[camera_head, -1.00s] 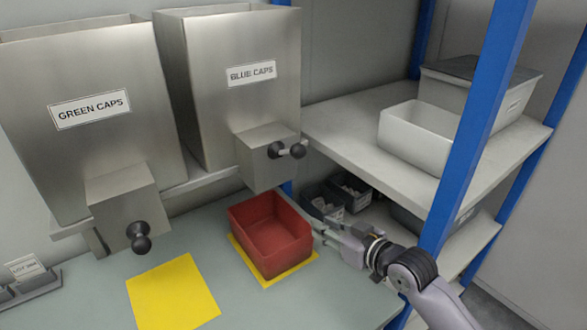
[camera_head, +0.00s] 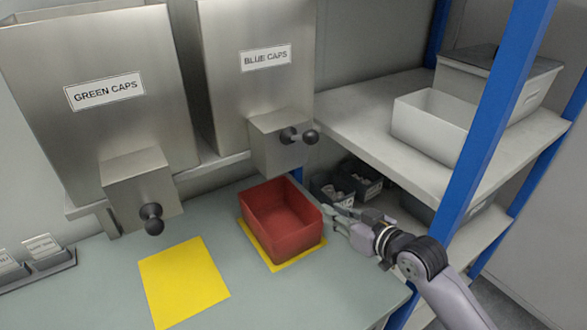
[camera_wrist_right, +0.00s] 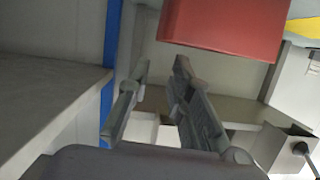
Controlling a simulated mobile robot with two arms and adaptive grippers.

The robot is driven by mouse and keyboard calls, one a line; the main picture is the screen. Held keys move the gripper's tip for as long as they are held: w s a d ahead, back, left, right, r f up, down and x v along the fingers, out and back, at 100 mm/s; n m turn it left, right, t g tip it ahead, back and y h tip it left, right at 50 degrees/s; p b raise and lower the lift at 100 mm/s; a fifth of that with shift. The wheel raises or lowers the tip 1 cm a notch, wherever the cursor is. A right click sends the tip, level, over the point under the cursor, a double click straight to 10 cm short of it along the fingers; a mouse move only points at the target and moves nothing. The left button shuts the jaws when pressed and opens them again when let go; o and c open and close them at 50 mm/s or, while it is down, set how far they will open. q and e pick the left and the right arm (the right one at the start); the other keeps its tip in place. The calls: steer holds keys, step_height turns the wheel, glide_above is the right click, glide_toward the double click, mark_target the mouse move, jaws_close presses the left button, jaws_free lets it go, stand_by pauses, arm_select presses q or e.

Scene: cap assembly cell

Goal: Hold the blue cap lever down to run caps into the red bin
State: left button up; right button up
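The blue caps hopper (camera_head: 262,85) stands at the back centre. Its outlet box (camera_head: 275,150) carries the blue cap lever (camera_head: 309,137), with a dark round knob sticking out to the right. The red bin (camera_head: 278,240) sits upright on a yellow mat (camera_head: 300,262), below and in front of that outlet. I see no caps in it. My right gripper (camera_head: 338,217) is at the right side of the bin, below the lever, with its fingers spread and empty. In the right wrist view its two fingers (camera_wrist_right: 160,68) stand apart, with the red bin (camera_wrist_right: 225,25) beyond them. My left gripper is out of view.
The green caps hopper (camera_head: 105,115) with its own lever (camera_head: 152,215) is at the left, behind an empty yellow mat (camera_head: 185,283). A blue rack post (camera_head: 485,120) and a shelf with a white bin (camera_head: 430,120) bound the right. Small dark bins (camera_head: 345,183) sit behind my gripper.

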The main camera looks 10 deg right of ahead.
steer(key=shift+n+g, duration=0.4)
steer(key=shift+n, duration=0.3)
steer(key=a+r+p, duration=0.1)
steer(key=r+p, duration=0.1)
steer(key=r, duration=0.2)
steer(key=s+a+r+p, duration=0.1)
steer(key=r+p, duration=0.2)
steer(key=r, duration=0.2)
steer(key=s+a+r+p, duration=0.1)
steer(key=r+p, duration=0.1)
steer(key=r, duration=0.2)
steer(key=shift+s+r+p, duration=0.2)
steer(key=shift+r+p, duration=0.1)
steer(key=shift+r, duration=0.1)
jaws_close()
steer(key=s+a+r+p, duration=0.1)
steer(key=s+r+p, duration=0.1)
steer(key=r+p, duration=0.3)
steer(key=s+a+r+n+p, duration=0.1)
steer(key=s+r+p, duration=0.2)
steer(key=r, duration=1.1)
steer(key=shift+s+p, duration=0.3)
steer(key=shift+p, duration=0.55)
